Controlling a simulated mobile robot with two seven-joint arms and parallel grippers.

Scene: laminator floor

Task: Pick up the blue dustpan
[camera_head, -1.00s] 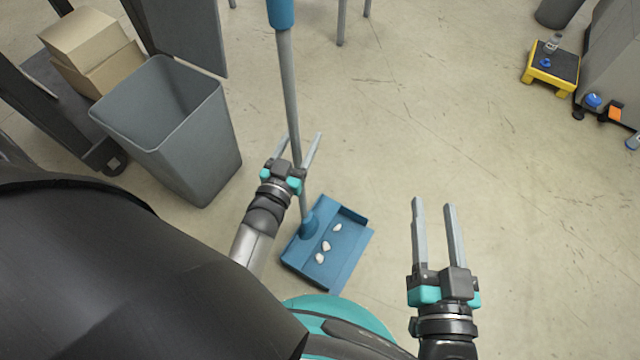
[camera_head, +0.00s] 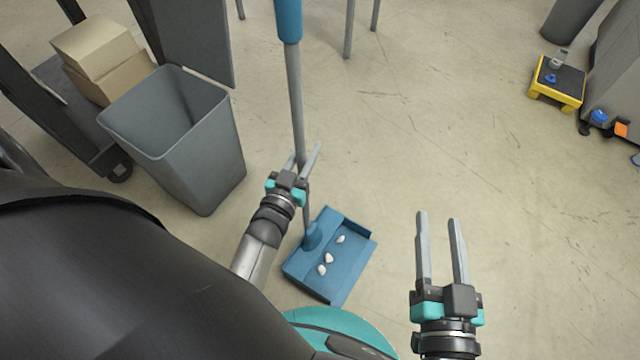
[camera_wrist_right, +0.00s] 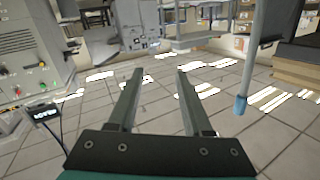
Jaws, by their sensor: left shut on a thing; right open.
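The blue dustpan (camera_head: 346,275) has a flat pan with several small white pieces in it and a tall grey pole (camera_head: 297,105) with a blue grip (camera_head: 288,20) at its top. My left gripper (camera_head: 303,160) is shut on the grey pole, above the pan. My right gripper (camera_head: 440,217) is open and empty, to the right of the pan. In the right wrist view the right gripper (camera_wrist_right: 158,72) is also open with nothing between its fingers. A grey pole with a blue end (camera_wrist_right: 241,104) stands to its right there.
A grey open bin (camera_head: 190,150) stands left of the dustpan, with cardboard boxes (camera_head: 100,55) behind it. A yellow and black step (camera_head: 557,82) stands at the far right. The floor between is clear.

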